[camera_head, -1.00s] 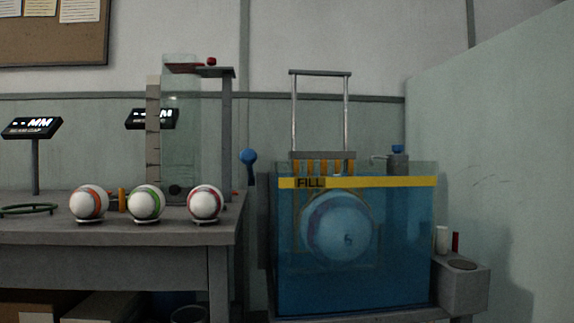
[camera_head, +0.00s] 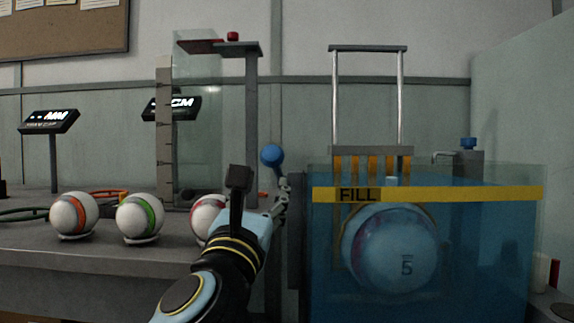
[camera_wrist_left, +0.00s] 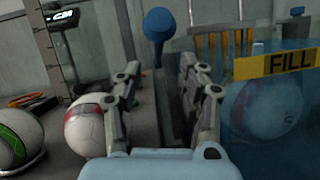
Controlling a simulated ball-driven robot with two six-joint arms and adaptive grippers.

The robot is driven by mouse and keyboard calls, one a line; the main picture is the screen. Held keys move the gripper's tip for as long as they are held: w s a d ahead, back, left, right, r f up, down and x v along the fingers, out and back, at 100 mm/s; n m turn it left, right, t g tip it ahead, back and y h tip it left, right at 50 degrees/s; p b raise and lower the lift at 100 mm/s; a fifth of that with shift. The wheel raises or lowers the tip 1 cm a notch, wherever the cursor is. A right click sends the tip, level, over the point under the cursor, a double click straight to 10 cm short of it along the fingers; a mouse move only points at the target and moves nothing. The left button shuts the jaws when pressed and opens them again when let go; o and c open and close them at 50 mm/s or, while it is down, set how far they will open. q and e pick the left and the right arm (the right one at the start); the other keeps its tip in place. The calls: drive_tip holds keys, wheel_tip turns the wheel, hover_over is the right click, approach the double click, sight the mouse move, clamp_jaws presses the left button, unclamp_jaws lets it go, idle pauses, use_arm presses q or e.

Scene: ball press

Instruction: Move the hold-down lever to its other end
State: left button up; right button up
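The hold-down lever (camera_head: 271,156) has a round blue knob and stands up at the left side of the blue water tank (camera_head: 330,285). In the left wrist view the lever's knob (camera_wrist_left: 159,23) and dark shaft show in the gap between my fingers. My left gripper (camera_head: 283,190) is just below and near the knob in the head view. In the left wrist view the left gripper (camera_wrist_left: 160,88) is open, its fingers well apart, with nothing held. I cannot tell whether either finger touches the shaft. A large ball (camera_head: 392,250) marked 5 sits inside the tank. My right gripper is not in view.
A press frame (camera_head: 370,150) with two posts and yellow slats stands over the tank. An orange-striped ball (camera_head: 73,215), a green-striped ball (camera_head: 139,218) and a red-striped ball (camera_head: 207,212) sit on the grey bench (camera_head: 60,262). A measuring column (camera_head: 166,130) stands behind them.

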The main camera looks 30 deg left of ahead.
sight(274, 165)
use_arm(q)
drive_tip(key=x, duration=1)
drive_tip(key=shift+s, duration=0.1)
clamp_jaws()
